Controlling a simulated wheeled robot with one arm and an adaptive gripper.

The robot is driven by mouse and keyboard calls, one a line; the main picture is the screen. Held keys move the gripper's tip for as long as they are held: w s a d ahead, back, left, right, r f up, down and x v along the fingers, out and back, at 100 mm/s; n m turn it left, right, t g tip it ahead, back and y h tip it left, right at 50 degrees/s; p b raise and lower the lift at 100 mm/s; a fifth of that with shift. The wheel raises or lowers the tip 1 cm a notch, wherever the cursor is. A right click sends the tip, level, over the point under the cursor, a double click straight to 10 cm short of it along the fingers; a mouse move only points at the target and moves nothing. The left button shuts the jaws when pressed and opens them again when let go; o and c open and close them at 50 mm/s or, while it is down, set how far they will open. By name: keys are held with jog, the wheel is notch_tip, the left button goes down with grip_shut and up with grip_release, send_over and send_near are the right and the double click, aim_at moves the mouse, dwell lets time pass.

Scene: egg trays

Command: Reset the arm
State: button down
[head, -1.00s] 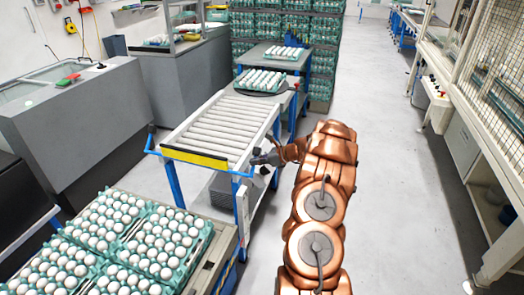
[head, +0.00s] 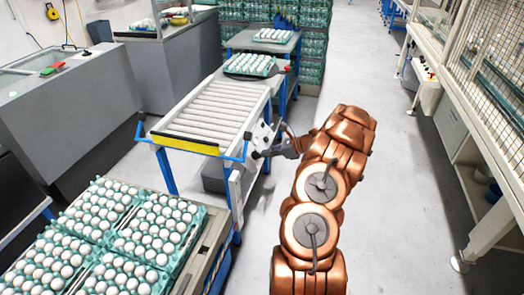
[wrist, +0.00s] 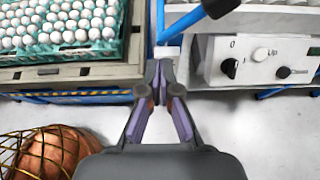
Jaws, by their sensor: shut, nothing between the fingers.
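My copper arm stands in the right middle of the head view, bent at the top, with its end reaching left toward the roller conveyor. My gripper (head: 256,154) is beside the conveyor's near right corner, by its blue side frame. In the wrist view my gripper (wrist: 160,68) points away from the camera, its purple-padded fingers drawn together at the tips with nothing between them. The roller conveyor (head: 212,108) has a yellow front edge. In the wrist view a control box (wrist: 258,62) with knobs lies ahead and right of the fingers.
Green egg trays (head: 190,225) full of white eggs fill the near left. Another egg tray (head: 250,65) sits beyond the conveyor. Grey machines (head: 70,115) line the left, and a wire-mesh rack (head: 490,60) the right. The grey floor (head: 400,190) is clear on the right.

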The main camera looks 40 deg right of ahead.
jog(key=shift+s+d, duration=0.15)
jog(key=shift+s, duration=0.25)
jog(key=w+a+r+n+g+y, duration=0.15)
jog(key=a+r+n, duration=0.3)
jog(key=a, duration=0.45)
jog(key=w+a+r+n+g+y, duration=0.1)
jog(key=a+r+n+g+y, duration=0.15)
jog(key=a+r, duration=0.45)
jog(key=s+a+r+n+g+h, duration=0.15)
jog(key=s+a+n, duration=0.25)
jog(key=a, duration=0.6)
jog(key=s+a+r+n+g, duration=0.3)
jog(key=s+a+n, duration=0.1)
jog(key=a, duration=0.5)
jog(key=s+a+r+n+g+h, duration=0.1)
jog(key=s+a+n+g+h, duration=0.1)
jog(key=s+a+n, duration=0.45)
jog(key=s+a+r+n+g+h, duration=0.1)
jog(key=s+a+r+n+h, duration=0.15)
jog(key=s, duration=0.65)
jog(key=s+d+n+h, duration=0.1)
jog(key=s+n+h, duration=0.1)
jog(key=s, duration=0.5)
jog(key=s+d+f+n+h, duration=0.1)
jog(key=s+d+n+h, duration=0.1)
jog(key=s, duration=0.6)
jog(key=shift+f+n+g, duration=0.2)
jog(key=shift+n+g, duration=0.15)
jog(key=shift+n, duration=0.55)
